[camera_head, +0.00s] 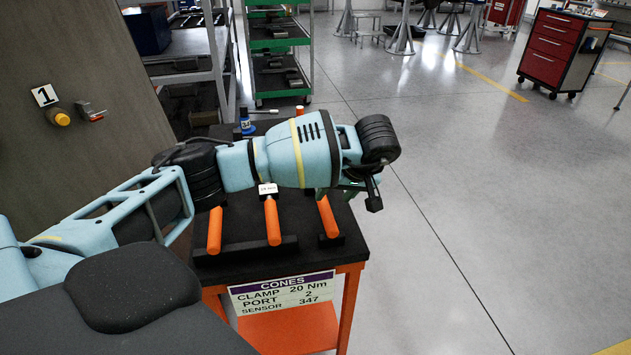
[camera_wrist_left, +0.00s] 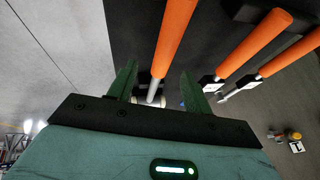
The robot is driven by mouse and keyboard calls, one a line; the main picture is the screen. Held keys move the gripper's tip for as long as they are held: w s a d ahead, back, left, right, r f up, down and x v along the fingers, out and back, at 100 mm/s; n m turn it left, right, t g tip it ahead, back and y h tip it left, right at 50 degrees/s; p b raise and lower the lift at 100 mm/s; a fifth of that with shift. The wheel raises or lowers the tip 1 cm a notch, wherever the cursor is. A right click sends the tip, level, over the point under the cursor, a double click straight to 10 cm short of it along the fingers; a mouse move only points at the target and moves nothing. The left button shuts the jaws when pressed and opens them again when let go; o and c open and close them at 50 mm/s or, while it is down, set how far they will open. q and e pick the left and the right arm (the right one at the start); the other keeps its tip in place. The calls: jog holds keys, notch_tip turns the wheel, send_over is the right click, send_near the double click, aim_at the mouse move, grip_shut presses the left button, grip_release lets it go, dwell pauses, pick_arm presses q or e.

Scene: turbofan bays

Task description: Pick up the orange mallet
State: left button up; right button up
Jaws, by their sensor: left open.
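Three orange-handled tools lie side by side on a small black-topped cart. They are a left one (camera_head: 215,230), a middle one (camera_head: 272,222) with a white tag, and a right one (camera_head: 328,217). Their far ends are mostly hidden by my left arm, so I cannot tell for certain which is the mallet. My left gripper (camera_head: 335,194) is open above the right tool. In the left wrist view that tool's orange handle (camera_wrist_left: 174,40) and grey shaft line up between the green fingers (camera_wrist_left: 158,72), which do not grip it. My right gripper is out of view.
The black cart top (camera_head: 237,258) has dark holders under the handles and a sign (camera_head: 283,290) on its front. A brown panel marked 1 (camera_head: 90,160) rises at left. Open floor lies right.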

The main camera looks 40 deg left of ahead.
aim_at(326, 203)
pick_arm(q)
jog(key=x, duration=0.4)
jog(key=shift+s+a+f, duration=0.2)
jog(key=shift+a+f, duration=0.1)
jog(key=shift+c, duration=0.4)
grip_shut()
